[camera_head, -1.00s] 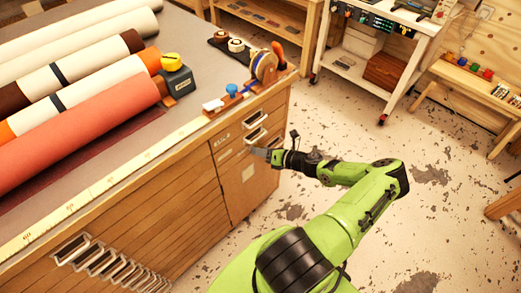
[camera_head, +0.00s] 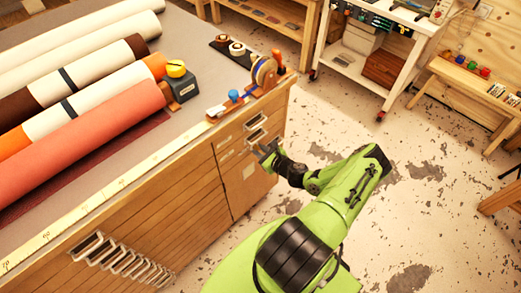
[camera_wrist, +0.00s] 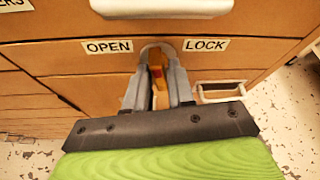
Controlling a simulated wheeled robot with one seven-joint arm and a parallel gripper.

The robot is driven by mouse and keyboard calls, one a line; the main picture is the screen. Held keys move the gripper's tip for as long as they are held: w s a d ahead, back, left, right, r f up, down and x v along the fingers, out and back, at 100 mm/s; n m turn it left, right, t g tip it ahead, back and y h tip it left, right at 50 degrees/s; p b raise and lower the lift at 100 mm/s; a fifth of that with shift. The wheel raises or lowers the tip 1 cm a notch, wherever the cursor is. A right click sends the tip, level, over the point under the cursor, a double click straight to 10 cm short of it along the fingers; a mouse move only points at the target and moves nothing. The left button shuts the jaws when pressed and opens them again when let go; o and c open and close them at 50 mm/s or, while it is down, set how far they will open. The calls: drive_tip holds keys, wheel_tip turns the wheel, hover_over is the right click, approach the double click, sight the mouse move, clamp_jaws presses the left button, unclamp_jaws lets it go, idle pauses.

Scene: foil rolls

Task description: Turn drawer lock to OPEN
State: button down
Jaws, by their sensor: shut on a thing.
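The drawer lock is on the wooden cabinet front, and its brass-orange knob (camera_wrist: 157,72) shows in the wrist view between the OPEN label (camera_wrist: 108,46) on the left and the LOCK label (camera_wrist: 205,44) on the right. My gripper (camera_wrist: 159,78) is shut on the knob, one grey finger on each side. The knob looks close to upright between the labels. The fingers hide part of it and its exact pointing is unclear. In the head view my gripper (camera_head: 267,150) is at the upper right part of the cabinet front, and the knob is too small to make out.
A white drawer handle (camera_wrist: 165,8) is just above the lock, and another handle (camera_wrist: 221,92) is close to the right finger. Foil rolls (camera_head: 85,140) lie on the table top. Open floor (camera_head: 330,120) is to the right of the cabinet.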

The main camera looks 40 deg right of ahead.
drive_tip(key=n+h, duration=0.3)
drive_tip(key=n, duration=0.1)
drive_tip(key=shift+f+t, duration=0.1)
drive_tip(key=shift+t, duration=0.2)
drive_tip(key=shift+n, duration=0.3)
idle(0.3)
drive_tip(key=c, duration=1.1)
unclamp_jaws()
drive_tip(key=shift+c, duration=0.2)
